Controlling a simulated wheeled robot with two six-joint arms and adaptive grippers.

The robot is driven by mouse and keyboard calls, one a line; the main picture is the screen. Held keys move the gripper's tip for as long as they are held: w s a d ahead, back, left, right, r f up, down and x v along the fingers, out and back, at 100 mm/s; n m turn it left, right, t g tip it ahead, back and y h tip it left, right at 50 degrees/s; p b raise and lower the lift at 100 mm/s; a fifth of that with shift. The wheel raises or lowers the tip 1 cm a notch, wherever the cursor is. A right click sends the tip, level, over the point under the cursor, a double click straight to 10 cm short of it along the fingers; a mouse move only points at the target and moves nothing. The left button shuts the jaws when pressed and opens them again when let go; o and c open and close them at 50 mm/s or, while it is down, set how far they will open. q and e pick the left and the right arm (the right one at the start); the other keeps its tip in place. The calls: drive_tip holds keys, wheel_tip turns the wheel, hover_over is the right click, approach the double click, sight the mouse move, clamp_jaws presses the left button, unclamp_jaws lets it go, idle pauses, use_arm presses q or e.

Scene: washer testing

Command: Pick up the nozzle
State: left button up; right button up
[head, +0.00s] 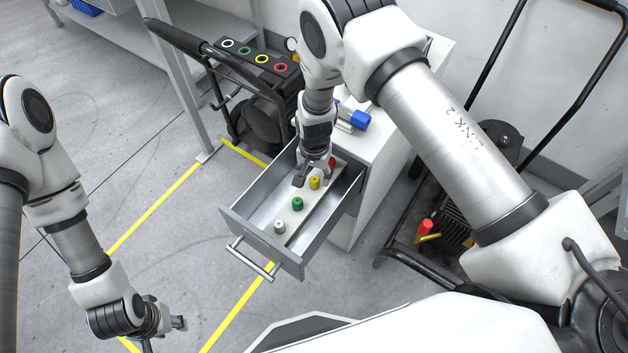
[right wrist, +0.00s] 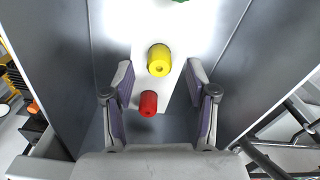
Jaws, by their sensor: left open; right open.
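Several small nozzles stand in a row on a white strip in the open drawer (head: 240,222): a white one (head: 279,226), a green one (head: 297,204), a yellow one (head: 314,183) and a red one (head: 332,162). My right gripper (head: 314,178) is open over the back part of the drawer. My left gripper (head: 165,330) is open and empty, low at the left over the floor.
The drawer sticks out of a white cabinet (head: 385,150) with a blue-handled item (head: 358,119) on top. A black machine with coloured rings (head: 262,59) stands behind it. A wheeled black frame with a red-topped part (head: 426,226) stands right. Drawer walls close in on both sides.

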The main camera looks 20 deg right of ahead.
sight(314, 180)
wheel_tip(314, 180, down, 3)
drive_tip(key=shift+r, duration=0.1)
clamp_jaws()
wheel_tip(314, 180, up, 10)
drive_tip(key=shift+r, duration=0.1)
idle(0.4)
